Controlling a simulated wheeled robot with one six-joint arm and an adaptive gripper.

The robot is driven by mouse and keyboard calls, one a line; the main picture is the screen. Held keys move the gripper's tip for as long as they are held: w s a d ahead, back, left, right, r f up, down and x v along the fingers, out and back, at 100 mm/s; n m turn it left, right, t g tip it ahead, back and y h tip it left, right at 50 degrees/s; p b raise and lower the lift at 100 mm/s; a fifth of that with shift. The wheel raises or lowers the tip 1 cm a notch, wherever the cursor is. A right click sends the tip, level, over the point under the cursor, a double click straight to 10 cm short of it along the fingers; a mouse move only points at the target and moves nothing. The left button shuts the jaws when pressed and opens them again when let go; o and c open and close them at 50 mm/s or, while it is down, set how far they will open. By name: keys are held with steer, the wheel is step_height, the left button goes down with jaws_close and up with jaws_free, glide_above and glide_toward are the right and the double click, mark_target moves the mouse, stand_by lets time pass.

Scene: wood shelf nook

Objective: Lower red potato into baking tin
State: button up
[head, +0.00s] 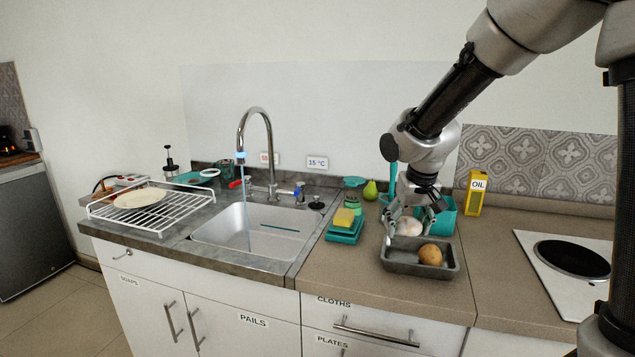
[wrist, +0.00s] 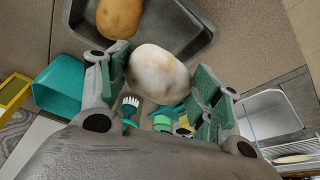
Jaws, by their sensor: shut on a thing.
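My gripper (head: 409,221) is shut on a pale, whitish potato-shaped thing (head: 408,228) with faint brown patches; it does not look red. In the wrist view the pale potato (wrist: 157,73) sits between the green finger pads (wrist: 160,88). The grey baking tin (head: 400,269) stands on the counter, with a brown potato (head: 431,255) in its right part. The pale potato is over or just at the tin's back left part; I cannot tell whether it touches the floor of the tin. The wrist view also shows the brown potato (wrist: 119,17) and the tin (wrist: 190,38).
A teal container (head: 446,218) stands close behind the tin, with a yellow oil box (head: 475,194) farther right. A yellow sponge (head: 344,217) on a teal holder is to the left, beside the sink (head: 250,232). A hob (head: 571,262) is at the right.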

stand_by(0.4)
steer(key=shift+f, duration=1.5)
steer(key=shift+f, duration=0.95)
steer(key=o, duration=1.1)
steer(key=shift+o, duration=0.2)
